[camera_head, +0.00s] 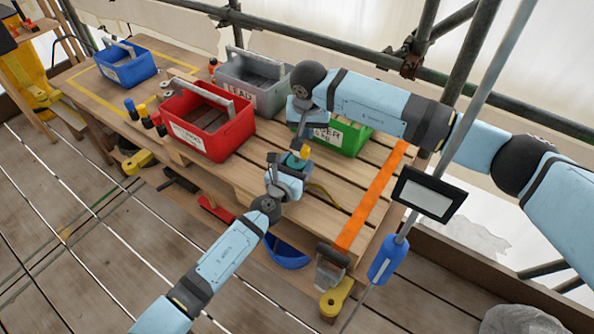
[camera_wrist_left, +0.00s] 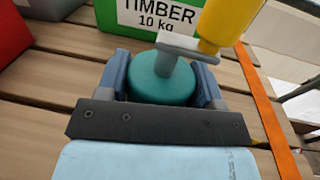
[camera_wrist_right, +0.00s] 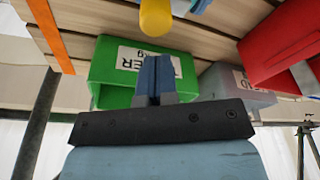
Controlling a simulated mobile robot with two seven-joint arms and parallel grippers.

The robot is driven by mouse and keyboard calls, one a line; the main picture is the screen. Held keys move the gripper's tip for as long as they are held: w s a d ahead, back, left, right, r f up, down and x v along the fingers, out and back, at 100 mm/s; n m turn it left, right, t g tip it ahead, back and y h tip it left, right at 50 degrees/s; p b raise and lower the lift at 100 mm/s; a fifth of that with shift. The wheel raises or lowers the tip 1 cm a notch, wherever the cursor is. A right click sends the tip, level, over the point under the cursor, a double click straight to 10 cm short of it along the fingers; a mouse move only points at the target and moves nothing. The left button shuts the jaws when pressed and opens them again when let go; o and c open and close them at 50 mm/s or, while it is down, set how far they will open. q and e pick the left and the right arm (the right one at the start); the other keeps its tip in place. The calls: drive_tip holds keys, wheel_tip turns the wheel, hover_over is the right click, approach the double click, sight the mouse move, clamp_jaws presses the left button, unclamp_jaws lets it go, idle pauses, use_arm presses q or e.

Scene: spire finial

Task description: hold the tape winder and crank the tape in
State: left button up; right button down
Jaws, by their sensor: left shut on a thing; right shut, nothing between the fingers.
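The tape winder (camera_head: 296,162) is a teal round body with a grey crank arm (camera_wrist_left: 190,47) and a yellow handle (camera_wrist_left: 228,22). My left gripper (camera_head: 291,168) is shut on the teal body, with one finger on each side of it in the left wrist view. My right gripper (camera_head: 307,132) is shut and empty, just above the winder. In the right wrist view the yellow handle (camera_wrist_right: 156,17) is just beyond the closed fingertips (camera_wrist_right: 154,65), apart from them. A yellow strip (camera_head: 325,194), likely the tape, curves on the bench right of the winder.
The wooden bench (camera_head: 335,180) carries a red crate (camera_head: 212,140), a grey crate (camera_head: 265,95), a blue crate (camera_head: 127,68) and a green crate (camera_head: 352,140) labelled timber, close behind the grippers. An orange strip (camera_head: 372,195) crosses the right end. Scaffold poles stand behind.

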drive_tip(key=shift+f, duration=0.1)
drive_tip(key=shift+f, duration=1.4)
drive_tip(key=shift+s+a, duration=0.1)
drive_tip(key=shift+s, duration=0.15)
drive_tip(key=shift+s, duration=0.4)
drive_tip(key=shift+d, duration=0.2)
wheel_tip(320, 180, up, 7)
idle(0.7)
idle(0.5)
